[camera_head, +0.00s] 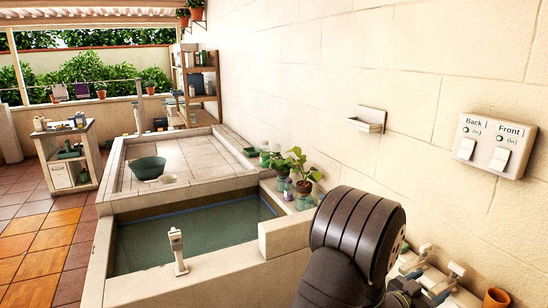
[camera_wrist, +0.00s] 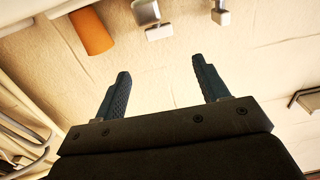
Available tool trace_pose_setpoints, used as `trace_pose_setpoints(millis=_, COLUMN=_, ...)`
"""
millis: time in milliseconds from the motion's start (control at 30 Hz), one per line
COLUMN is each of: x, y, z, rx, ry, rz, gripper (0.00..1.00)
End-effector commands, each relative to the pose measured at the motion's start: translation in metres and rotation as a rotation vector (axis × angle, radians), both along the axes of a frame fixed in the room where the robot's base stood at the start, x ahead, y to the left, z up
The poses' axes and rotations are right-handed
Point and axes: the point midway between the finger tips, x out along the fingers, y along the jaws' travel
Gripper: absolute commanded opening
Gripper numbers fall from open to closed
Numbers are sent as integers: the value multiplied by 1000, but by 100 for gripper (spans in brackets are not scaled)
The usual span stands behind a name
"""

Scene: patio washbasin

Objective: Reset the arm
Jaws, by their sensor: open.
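My gripper (camera_wrist: 163,88) shows in the wrist view with its two dark fingers spread apart. Nothing is between them, and a pale wall or surface lies behind. In the head view my dark arm rises at the lower right, in front of the wall and beside the basin. The gripper's fingers cannot be made out in that view.
A water-filled basin (camera_head: 150,243) with a tap (camera_head: 178,250) lies left of my arm. Potted plants (camera_head: 304,172) and jars line its wall side. A switch panel (camera_head: 490,146) is on the right wall. Orange pot (camera_head: 497,300) and taps stand at lower right.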

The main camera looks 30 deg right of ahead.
Motion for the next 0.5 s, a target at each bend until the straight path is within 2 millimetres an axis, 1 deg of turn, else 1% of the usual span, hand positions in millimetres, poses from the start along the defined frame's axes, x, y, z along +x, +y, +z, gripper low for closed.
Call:
trace_pose_setpoints(millis=33, x=1, y=11, z=0, rx=1, ry=1, rz=2, gripper=67)
trace_pose_setpoints(millis=100, x=1, y=24, z=0, rx=1, ry=1, rz=3, gripper=67)
trace_pose_setpoints(millis=300, x=0, y=57, z=0, rx=0, ry=0, rz=2, gripper=67)
trace_pose_setpoints(millis=333, x=-1, y=56, z=0, rx=-1, ry=-1, rz=0, gripper=67)
trace_pose_setpoints(millis=400, x=-1, y=40, z=0, rx=-2, ry=-1, rz=-2, gripper=67)
trace_pose_setpoints(millis=500, x=-1, y=22, z=0, rx=-3, ry=0, rz=-2, gripper=67)
